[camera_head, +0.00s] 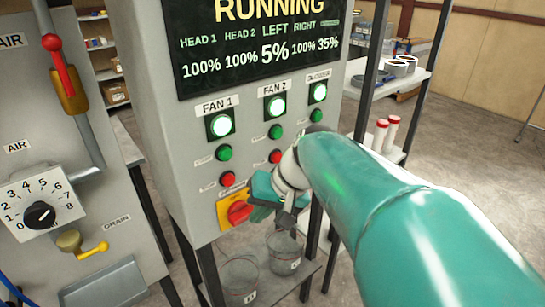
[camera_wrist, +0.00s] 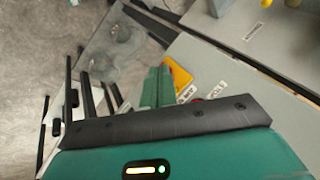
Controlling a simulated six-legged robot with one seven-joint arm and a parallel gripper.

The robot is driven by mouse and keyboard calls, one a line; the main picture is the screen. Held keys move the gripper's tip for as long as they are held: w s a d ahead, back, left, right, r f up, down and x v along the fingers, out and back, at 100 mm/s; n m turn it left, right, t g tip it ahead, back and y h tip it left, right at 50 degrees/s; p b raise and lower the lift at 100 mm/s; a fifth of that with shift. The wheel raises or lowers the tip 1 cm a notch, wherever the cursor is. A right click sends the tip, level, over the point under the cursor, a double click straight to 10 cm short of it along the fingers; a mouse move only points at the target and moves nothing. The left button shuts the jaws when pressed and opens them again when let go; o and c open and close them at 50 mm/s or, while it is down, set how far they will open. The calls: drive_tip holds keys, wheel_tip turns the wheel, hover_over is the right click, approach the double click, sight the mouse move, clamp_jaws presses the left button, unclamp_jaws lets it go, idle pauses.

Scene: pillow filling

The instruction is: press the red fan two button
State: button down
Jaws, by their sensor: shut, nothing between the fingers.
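The red button of fan two (camera_head: 275,156) is on the grey control panel, below the green fan two button (camera_head: 275,131) and the lit FAN 2 lamp (camera_head: 275,106). My gripper (camera_head: 262,190), teal and dark, is shut and empty, just below that red button in the head view and near the panel's lower edge. I cannot tell whether it touches the panel. In the wrist view my gripper (camera_wrist: 157,85) points towards the panel, with a yellow plate beside it. Something red shows partly behind the dark gripper body; I cannot tell which control it is.
The red rotary switch on a yellow plate (camera_head: 237,212) is close left of my gripper. The red fan one button (camera_head: 227,179) is above it. Clear containers (camera_head: 240,281) stand on a low shelf below. A grey machine with a dial (camera_head: 40,215) stands left.

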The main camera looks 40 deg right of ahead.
drive_tip(key=d+r+m+t, duration=0.1)
drive_tip(key=d+m+t, duration=0.3)
drive_tip(key=d, duration=1.2)
drive_tip(key=shift+d+m+y, duration=0.15)
drive_tip(key=shift+m+y, duration=0.15)
drive_tip(key=shift+m, duration=0.1)
approach(277, 163)
drive_tip(key=shift+s+f+x, duration=0.15)
drive_tip(key=shift+x, duration=0.75)
drive_tip(key=shift+s+f+x, duration=0.15)
drive_tip(key=shift+x, duration=0.7)
drive_tip(key=shift+s+f+x, duration=0.15)
drive_tip(key=shift+x, duration=0.75)
drive_tip(key=shift+w, duration=0.15)
drive_tip(key=shift+w, duration=0.3)
drive_tip(key=shift+w, duration=0.5)
drive_tip(key=shift+s, duration=0.95)
